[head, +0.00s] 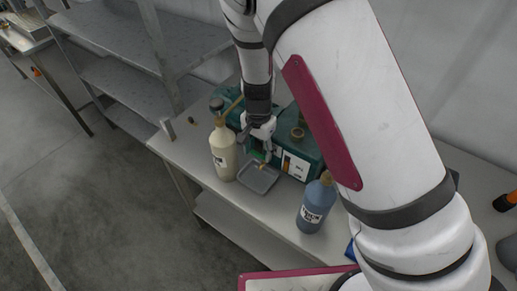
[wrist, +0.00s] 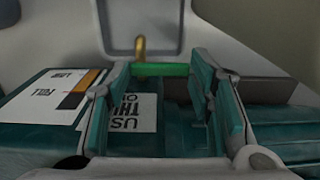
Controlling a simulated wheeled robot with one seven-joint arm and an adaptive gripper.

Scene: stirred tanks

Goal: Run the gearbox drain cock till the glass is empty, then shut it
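The teal gearbox (head: 307,149) stands on the bench with a white label on its front. In the wrist view, a gauge glass (wrist: 79,89) on the label marked FULL and LOW shows an amber part and a dark part. The drain cock has a brass spout (wrist: 140,47) and a green lever (wrist: 160,70). The grey tray (head: 259,178) lies below it. My gripper (wrist: 163,82) is open at the gearbox front, one finger on each side of the lever. I cannot tell whether the fingers touch the lever. My wrist partly hides the cock in the head view.
A cream bottle (head: 222,152) stands left of the tray, close to my gripper. A blue bottle (head: 315,204) stands to the right, near the bench's front edge. Grey shelving (head: 128,76) is behind at left. The floor (head: 100,205) at left is clear.

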